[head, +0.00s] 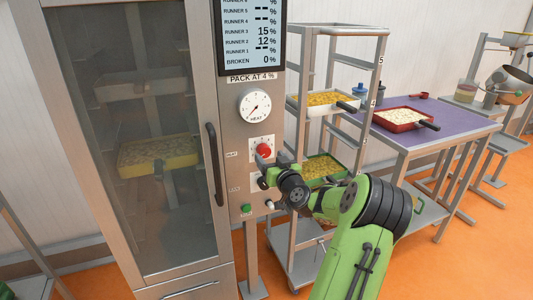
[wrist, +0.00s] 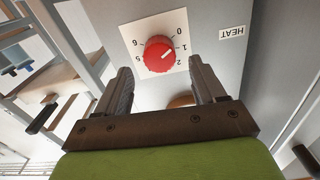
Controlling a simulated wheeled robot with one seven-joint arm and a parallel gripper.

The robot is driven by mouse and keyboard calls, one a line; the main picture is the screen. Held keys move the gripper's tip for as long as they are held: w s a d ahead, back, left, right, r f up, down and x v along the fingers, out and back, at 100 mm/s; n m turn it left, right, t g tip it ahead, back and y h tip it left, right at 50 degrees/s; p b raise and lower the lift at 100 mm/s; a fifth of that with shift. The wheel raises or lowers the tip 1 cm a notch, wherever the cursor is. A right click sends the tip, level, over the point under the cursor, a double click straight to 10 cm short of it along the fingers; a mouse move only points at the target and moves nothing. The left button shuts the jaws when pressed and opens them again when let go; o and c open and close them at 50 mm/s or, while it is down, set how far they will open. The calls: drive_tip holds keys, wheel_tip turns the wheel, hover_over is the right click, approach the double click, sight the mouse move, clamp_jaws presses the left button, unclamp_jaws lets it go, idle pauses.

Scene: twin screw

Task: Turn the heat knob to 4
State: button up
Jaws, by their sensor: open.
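The red heat knob (head: 263,150) sits on a white dial plate on the steel cabinet's control column. In the wrist view the knob (wrist: 159,54) shows a white mark pointing close to 1. The plate's numbers run around it; 0, 1, 2, 5 and 6 can be made out, and 4 is not readable. The knob appears beyond the fingertips, without visible contact. In the head view my gripper (head: 267,164) is just below the knob.
A round HEAT gauge (head: 254,106) and a screen (head: 250,35) are above the knob. A door handle (head: 215,163) stands left, a green button (head: 246,209) below. A rack (head: 335,33) with trays is close on the right, beside a purple-topped table (head: 450,128).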

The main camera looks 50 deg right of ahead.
sight(266, 152)
drive_tip(key=x, duration=0.3)
drive_tip(key=shift+w+d, duration=0.1)
drive_tip(key=shift+w, duration=0.05)
drive_tip(key=shift+c, duration=0.3)
drive_tip(key=c, duration=1)
drive_tip(key=shift+m, duration=0.3)
